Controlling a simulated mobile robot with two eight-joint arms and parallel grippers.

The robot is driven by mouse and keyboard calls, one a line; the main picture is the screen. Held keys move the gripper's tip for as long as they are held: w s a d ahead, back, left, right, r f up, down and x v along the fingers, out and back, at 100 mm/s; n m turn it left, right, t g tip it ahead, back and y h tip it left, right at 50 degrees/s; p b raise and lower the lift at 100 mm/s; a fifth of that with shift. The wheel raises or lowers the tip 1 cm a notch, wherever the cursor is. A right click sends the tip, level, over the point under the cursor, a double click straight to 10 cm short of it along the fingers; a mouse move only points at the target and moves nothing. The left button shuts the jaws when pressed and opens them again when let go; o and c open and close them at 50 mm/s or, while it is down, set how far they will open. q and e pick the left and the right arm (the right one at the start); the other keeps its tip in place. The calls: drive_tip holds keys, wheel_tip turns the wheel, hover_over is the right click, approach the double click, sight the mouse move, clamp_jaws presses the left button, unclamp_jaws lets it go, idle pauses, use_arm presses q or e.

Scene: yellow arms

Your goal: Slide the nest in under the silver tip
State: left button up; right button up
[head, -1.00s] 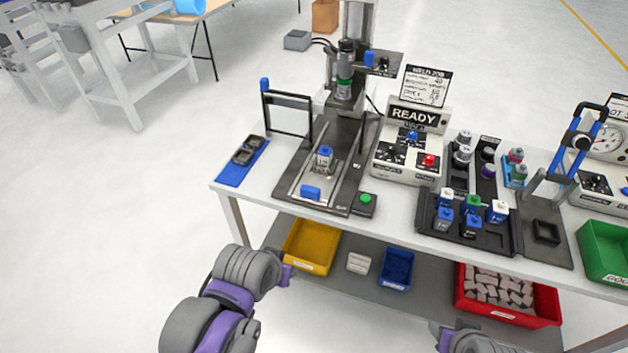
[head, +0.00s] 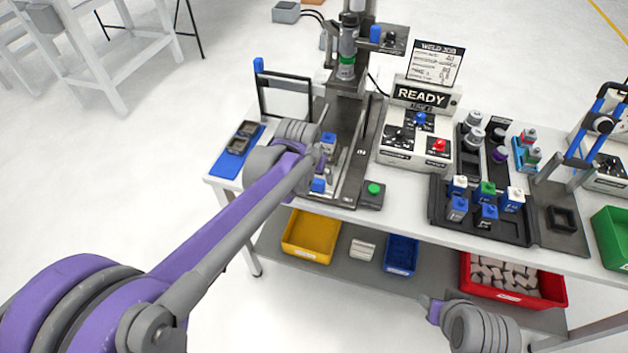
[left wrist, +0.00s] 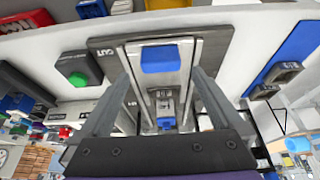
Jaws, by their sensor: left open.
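The nest (head: 326,158) sits on the rails of the slide plate at the front of the press, with a blue-and-white part (head: 328,143) standing in it. Its blue handle (head: 318,186) faces the front edge. The silver tip (head: 345,73) hangs below a green band on the press column, above and behind the nest. My left gripper (left wrist: 160,80) is open, its fingers on either side of the blue handle (left wrist: 160,58) in the left wrist view; contact cannot be told. My left arm partly hides the nest. My right arm's end (head: 433,310) is low in front of the shelf; its fingers are unclear.
A black frame (head: 284,95) stands left of the slide, beside a blue mat (head: 236,150) with dark holders. A green button (head: 373,189) is close right of the slide. The READY control box (head: 415,140) and a rack of parts (head: 482,212) stand farther right.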

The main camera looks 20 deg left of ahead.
sight(314, 180)
use_arm(q)
drive_tip(key=x, duration=0.5)
drive_tip(key=shift+w+a+f, duration=0.1)
drive_tip(key=shift+f, duration=0.2)
clamp_jaws()
